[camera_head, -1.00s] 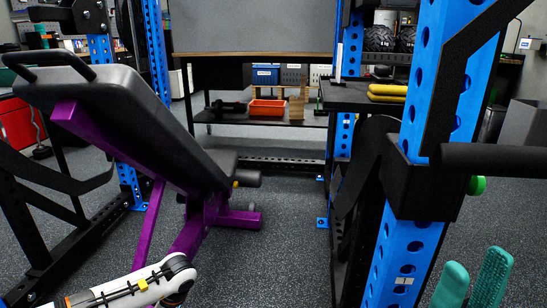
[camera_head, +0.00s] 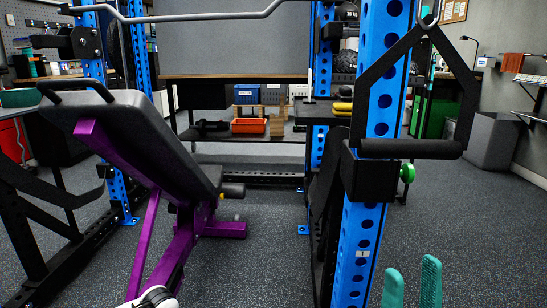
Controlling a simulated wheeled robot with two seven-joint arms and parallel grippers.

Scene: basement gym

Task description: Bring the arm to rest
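My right gripper (camera_head: 411,287) shows at the bottom edge, right of the middle, as two teal fingertips pointing up. There is a gap between them with nothing in it, so it is open and empty. The rest of the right arm is below the picture. A short white piece of my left arm (camera_head: 157,297) shows at the bottom left. My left gripper is out of the picture.
A blue rack upright (camera_head: 370,225) with a black hanging handle (camera_head: 410,149) stands near my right gripper. A purple-framed bench (camera_head: 150,135) fills the left. Behind, an orange bin (camera_head: 249,126) sits on a low shelf. Floor (camera_head: 470,215) at right is open.

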